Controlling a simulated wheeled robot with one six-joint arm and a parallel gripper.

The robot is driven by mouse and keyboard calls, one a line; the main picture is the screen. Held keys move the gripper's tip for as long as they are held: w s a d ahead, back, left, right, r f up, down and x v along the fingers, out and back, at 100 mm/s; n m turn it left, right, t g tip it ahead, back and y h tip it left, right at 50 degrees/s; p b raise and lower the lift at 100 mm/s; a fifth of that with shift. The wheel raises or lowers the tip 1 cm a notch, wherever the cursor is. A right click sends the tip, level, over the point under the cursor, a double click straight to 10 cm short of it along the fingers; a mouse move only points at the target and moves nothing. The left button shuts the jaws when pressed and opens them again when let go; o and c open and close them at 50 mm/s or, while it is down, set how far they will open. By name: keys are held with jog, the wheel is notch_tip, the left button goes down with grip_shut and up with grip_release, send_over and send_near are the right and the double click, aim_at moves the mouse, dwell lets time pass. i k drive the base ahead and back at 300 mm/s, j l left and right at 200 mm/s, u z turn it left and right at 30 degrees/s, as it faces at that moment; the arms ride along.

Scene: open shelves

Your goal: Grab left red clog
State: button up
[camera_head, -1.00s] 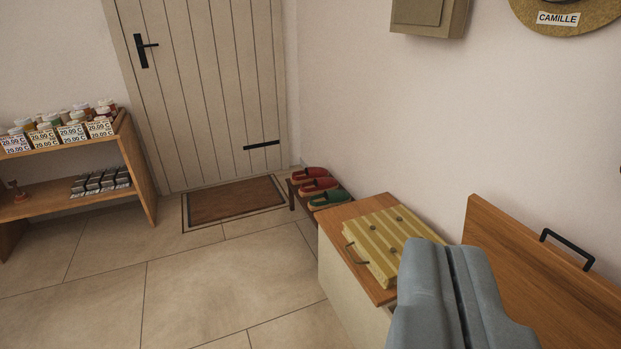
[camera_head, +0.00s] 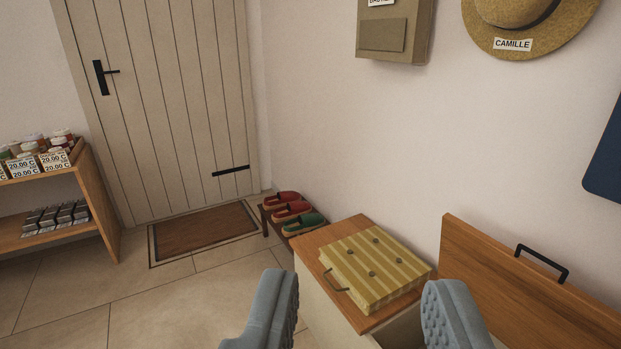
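Two red clogs sit side by side on a small low rack in the corner by the door. One red clog (camera_head: 283,198) is farther back, nearest the door, and the other red clog (camera_head: 291,210) is in the middle. A green clog (camera_head: 304,224) stands in front of them on the same rack (camera_head: 267,222). My gripper (camera_head: 358,308) is open and empty, its two grey fingers wide apart at the bottom of the view. It is well short of the clogs, in front of a wooden cabinet.
A yellow striped case (camera_head: 375,268) with a handle lies on the wooden cabinet (camera_head: 318,240) between me and the rack. A wooden panel with a black handle (camera_head: 542,262) stands at right. A doormat (camera_head: 205,233) and clear floor lie left of the rack. A shelf of jars (camera_head: 84,160) is at far left.

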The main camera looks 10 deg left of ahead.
aim_at(281, 199)
jog(key=i+j+u, duration=0.4)
jog(key=i, duration=0.3)
jog(key=i+u, duration=0.4)
jog(key=i, duration=0.25)
jog(key=i+z, duration=0.1)
jog(key=i, duration=0.45)
jog(key=i+j+z, duration=0.1)
jog(key=i, duration=0.45)
jog(key=i+j+z, duration=0.1)
jog(key=i, duration=0.5)
jog(key=i+j+z, duration=0.15)
jog(key=i+z, duration=0.2)
jog(key=i+j+z, duration=0.75)
